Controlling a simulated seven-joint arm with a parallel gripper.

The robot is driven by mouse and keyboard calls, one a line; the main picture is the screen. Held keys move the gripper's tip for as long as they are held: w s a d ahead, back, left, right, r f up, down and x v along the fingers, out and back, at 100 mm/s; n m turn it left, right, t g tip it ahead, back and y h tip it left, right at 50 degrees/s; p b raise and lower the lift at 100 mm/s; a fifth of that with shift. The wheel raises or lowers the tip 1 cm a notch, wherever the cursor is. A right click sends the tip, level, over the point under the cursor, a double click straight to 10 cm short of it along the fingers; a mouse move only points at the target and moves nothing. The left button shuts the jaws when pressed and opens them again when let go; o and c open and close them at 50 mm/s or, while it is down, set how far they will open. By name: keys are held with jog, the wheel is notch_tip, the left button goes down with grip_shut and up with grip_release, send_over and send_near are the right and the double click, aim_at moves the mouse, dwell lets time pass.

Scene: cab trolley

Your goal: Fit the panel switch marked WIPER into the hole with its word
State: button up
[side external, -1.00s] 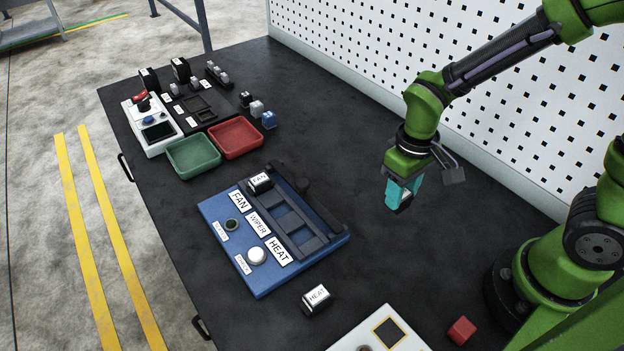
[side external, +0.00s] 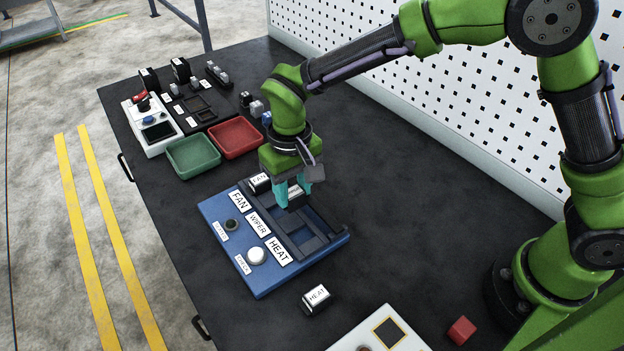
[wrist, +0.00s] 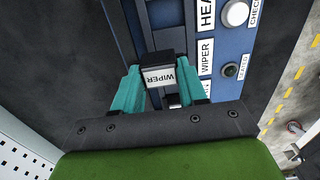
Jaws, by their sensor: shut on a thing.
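My gripper (side external: 293,194) is shut on the WIPER switch (wrist: 160,76), a dark block with a white face, and holds it over the blue panel. The switch also shows between the teal fingers in the side view (side external: 295,191). The blue panel (side external: 215,211) has a row of holes beside the labels FAN, WIPER (side external: 258,224) and HEAT. The FAN switch (side external: 259,181) sits at the FAN end of the row. The hole by the WIPER label is partly hidden by my gripper. I cannot tell whether the switch touches the panel.
The HEAT switch (side external: 316,297) lies loose on the black table in front of the panel. A green tray (side external: 193,157) and a red tray (side external: 236,138) stand behind it. A red cube (side external: 461,330) is at the front right. The table right of the panel is clear.

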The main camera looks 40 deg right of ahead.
jog(key=shift+w+a+f, duration=0.1)
jog(key=shift+w+a, duration=0.3)
jog(key=shift+w, duration=0.25)
jog(key=shift+w+a+f, duration=0.1)
jog(key=shift+w+a, duration=0.3)
jog(key=shift+w, duration=0.25)
jog(key=shift+f, duration=1.7)
jog(key=o, duration=0.8)
jog(key=shift+f, duration=0.15)
jog(key=shift+o, duration=0.2)
